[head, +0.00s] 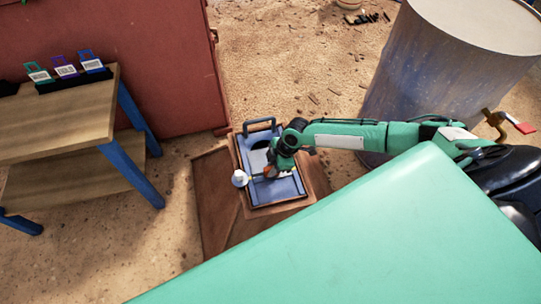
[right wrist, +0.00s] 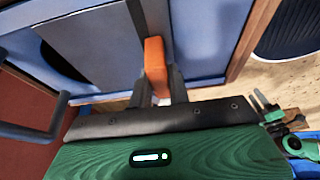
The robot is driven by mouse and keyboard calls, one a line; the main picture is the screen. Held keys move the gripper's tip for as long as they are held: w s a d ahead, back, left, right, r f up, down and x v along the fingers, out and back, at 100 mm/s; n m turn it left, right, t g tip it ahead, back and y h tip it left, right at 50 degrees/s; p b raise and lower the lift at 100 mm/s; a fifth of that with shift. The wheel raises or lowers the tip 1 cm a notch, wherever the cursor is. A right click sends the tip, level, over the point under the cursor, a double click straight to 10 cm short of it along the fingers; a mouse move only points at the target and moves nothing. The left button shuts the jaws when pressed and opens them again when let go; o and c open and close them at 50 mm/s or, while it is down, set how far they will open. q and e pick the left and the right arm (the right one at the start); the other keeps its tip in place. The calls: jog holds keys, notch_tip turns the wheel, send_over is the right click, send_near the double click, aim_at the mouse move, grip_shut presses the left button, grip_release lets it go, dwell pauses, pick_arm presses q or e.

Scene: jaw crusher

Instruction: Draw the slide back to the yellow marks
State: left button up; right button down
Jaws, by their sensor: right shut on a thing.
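In the right wrist view, my right gripper (right wrist: 157,88) is shut on an orange grip (right wrist: 155,62) in front of the blue-grey panel (right wrist: 95,42). No yellow marks can be made out. My left gripper is not in view.
A wooden bench (head: 60,120) with blue legs carries several coloured tags (head: 65,67) at the left. A red container (head: 130,60) stands behind. A large metal drum (head: 425,80) stands at the right, close to my arm. Sandy ground is open behind the frame.

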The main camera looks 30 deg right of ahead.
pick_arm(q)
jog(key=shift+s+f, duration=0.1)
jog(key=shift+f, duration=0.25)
pick_arm(e)
jog(key=shift+s+a, duration=0.1)
jog(key=shift+s, duration=0.2)
jog(key=c, duration=1.3)
grip_release()
jog(key=shift+r, duration=0.3)
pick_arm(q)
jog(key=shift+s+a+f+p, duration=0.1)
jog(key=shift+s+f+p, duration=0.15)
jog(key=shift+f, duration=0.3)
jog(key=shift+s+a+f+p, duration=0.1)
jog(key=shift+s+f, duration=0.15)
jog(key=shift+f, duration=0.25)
pick_arm(e)
jog(key=v, duration=1.3)
jog(key=shift+d, duration=0.2)
